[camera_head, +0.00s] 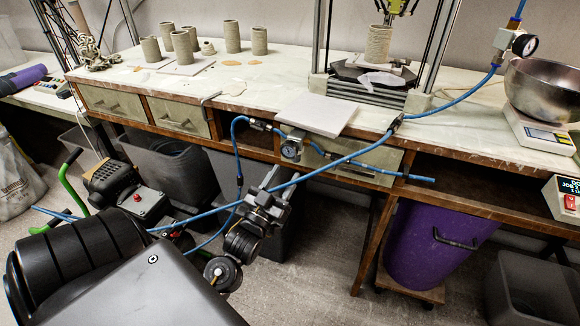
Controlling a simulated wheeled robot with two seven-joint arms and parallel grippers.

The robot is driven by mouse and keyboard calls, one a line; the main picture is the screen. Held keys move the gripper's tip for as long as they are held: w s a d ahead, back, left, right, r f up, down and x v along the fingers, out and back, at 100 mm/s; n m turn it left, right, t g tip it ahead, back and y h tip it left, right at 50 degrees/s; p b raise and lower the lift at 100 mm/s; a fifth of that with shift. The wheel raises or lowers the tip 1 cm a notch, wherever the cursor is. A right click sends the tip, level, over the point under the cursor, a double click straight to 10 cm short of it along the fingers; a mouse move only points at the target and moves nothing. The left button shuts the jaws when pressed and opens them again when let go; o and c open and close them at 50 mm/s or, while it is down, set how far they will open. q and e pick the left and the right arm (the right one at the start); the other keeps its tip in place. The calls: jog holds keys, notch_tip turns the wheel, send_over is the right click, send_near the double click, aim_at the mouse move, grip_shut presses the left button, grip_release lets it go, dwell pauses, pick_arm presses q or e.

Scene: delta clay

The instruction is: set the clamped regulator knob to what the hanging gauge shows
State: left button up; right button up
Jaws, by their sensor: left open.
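A blue hose crosses the view at the fingers. My right gripper is not in view.
The workbench (440,136) carries several clay cylinders (232,36), a white board (318,114), a framed machine and a steel bowl (545,88) on a scale. Blue hose (350,157) crosses the front edge.

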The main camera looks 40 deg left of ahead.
pick_arm(q)
jog(key=a+v, duration=0.1)
jog(key=v, duration=0.5)
jog(key=shift+d, duration=0.5)
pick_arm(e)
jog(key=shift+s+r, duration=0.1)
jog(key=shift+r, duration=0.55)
